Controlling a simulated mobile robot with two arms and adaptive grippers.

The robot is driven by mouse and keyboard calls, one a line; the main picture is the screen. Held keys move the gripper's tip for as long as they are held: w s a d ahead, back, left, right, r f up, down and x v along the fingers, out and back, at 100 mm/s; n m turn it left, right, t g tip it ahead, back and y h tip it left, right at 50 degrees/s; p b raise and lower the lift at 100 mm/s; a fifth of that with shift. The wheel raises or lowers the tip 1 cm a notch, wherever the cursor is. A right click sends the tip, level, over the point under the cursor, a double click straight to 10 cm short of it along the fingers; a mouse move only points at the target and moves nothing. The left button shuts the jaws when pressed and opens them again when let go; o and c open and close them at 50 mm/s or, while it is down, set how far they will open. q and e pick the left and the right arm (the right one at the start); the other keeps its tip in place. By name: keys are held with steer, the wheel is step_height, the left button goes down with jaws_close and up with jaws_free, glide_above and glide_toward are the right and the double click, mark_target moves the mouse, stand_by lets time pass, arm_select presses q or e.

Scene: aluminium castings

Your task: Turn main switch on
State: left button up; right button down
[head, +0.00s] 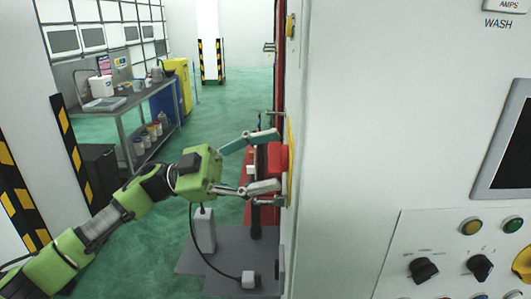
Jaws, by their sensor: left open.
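The main switch (278,159) is a red handle on a yellow backing plate (290,160), mounted on the left side face of the white cabinet. I see it nearly edge-on, so I cannot tell its turned position. My left gripper (264,161) comes in from the left and is open. One finger is above the red handle and the other below it, with the fingertips close to the yellow plate. I cannot tell whether either finger touches the handle. My right gripper is not in view.
The white cabinet (345,120) fills the right side, with black knobs (424,270), coloured buttons (471,227) and a dark screen (510,145) on its front. A metal workbench (125,104) stands at the back left. Striped posts (68,140) stand at left. The green floor beyond is open.

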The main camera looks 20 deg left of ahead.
arm_select(q)
steer(key=shift+d, duration=0.1)
steer(key=c, duration=1.1)
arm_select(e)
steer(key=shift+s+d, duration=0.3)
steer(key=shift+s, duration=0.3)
arm_select(q)
steer(key=shift+m, duration=0.4)
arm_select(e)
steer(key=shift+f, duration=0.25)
arm_select(q)
steer(key=m+g+y+b, duration=0.1)
steer(key=m, duration=0.3)
steer(key=m+g+y+b, duration=0.1)
steer(key=m+b, duration=0.1)
steer(key=m, duration=0.2)
steer(key=m+g+y+b, duration=0.1)
steer(key=m, duration=0.3)
steer(key=shift+w+r+m+y+b, duration=0.15)
steer(key=shift+r+m+y+b, duration=0.15)
steer(key=shift+y, duration=0.1)
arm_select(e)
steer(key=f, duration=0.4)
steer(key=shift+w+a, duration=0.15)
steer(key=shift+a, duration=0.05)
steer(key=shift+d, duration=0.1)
